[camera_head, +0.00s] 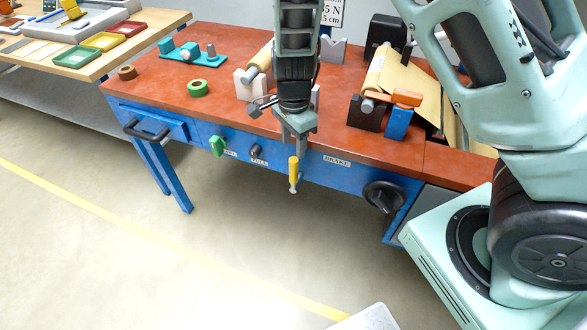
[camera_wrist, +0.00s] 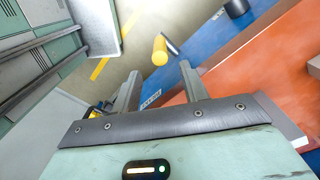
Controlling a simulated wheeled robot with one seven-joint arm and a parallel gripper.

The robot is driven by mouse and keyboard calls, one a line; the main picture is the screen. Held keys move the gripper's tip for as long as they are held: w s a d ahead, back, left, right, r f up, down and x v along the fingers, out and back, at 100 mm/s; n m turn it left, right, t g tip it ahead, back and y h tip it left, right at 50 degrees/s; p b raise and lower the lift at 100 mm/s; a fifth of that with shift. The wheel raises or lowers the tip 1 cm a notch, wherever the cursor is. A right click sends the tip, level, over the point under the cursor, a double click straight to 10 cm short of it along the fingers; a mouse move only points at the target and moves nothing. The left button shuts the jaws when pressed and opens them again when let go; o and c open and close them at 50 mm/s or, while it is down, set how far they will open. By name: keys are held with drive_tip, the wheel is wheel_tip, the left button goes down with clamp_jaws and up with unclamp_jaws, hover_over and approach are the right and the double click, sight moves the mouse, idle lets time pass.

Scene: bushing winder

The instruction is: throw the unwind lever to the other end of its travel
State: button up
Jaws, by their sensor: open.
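A lever with a yellow handle (camera_head: 294,173) is on the blue front of the bench, left of the BRAKE label. I take it as the unwind lever; its handle points downward in the head view. My gripper (camera_head: 300,150) is just above it, partly hiding its upper end and pivot. In the wrist view the yellow handle (camera_wrist: 160,50) and part of its grey stem show just beyond the open fingers (camera_wrist: 160,72), roughly between them. The fingers appear empty; I cannot tell whether either touches the lever.
A green knob (camera_head: 217,146), a small black PULL knob (camera_head: 254,151) and a large black knob (camera_head: 384,196) are on the same blue front. The red bench top (camera_head: 225,105) carries supports and a roll of brown paper (camera_head: 405,80).

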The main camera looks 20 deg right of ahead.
sight(293, 169)
wheel_tip(293, 169, down, 10)
drive_tip(key=shift+f, duration=0.1)
idle(0.4)
clamp_jaws()
drive_tip(key=shift+b, duration=0.35)
